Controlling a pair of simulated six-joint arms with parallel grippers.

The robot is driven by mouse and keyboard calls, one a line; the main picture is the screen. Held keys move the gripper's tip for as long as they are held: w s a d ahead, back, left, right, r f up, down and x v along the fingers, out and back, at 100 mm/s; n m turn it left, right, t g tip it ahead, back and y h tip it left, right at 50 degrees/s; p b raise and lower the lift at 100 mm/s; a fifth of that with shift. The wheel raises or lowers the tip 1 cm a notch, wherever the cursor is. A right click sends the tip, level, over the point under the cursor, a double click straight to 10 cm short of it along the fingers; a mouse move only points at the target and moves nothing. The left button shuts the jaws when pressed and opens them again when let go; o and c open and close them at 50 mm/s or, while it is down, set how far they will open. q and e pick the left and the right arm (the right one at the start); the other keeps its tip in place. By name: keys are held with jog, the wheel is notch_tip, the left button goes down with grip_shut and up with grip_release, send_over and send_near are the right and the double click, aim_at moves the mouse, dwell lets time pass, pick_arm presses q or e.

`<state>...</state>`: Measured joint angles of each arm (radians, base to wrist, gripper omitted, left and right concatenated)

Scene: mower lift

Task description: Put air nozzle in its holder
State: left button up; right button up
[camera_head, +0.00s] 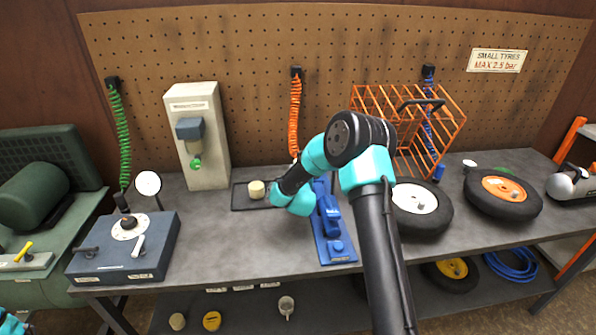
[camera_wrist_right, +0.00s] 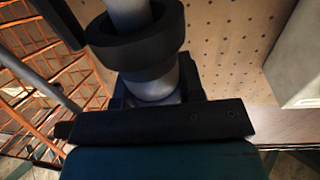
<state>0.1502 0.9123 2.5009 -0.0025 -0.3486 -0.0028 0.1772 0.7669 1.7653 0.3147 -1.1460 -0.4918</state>
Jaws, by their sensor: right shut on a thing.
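My right gripper is hidden behind my right wrist in the head view. In the right wrist view the gripper (camera_wrist_right: 155,115) is shut on a grey cylindrical piece (camera_wrist_right: 150,86) with a thick black collar (camera_wrist_right: 135,38). This seems to be the air nozzle, but I cannot see its whole shape. An orange coiled hose (camera_head: 295,115) hangs from the pegboard and goes out of sight behind my right wrist. I cannot tell for certain which fixture is the nozzle's holder. Only a piece of my left arm shows in the bottom left corner.
A pale upright box (camera_head: 207,150) stands left of my right wrist. A blue device (camera_head: 338,245) lies right of it. An orange wire basket (camera_head: 440,125) and wheels (camera_head: 503,209) crowd the right.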

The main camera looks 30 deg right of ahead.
jog(key=shift+f, duration=0.6)
dwell(0.3)
jog(key=o, duration=0.7)
jog(key=v, duration=1.1)
dwell(0.6)
jog(key=shift+a, duration=0.1)
dwell(0.6)
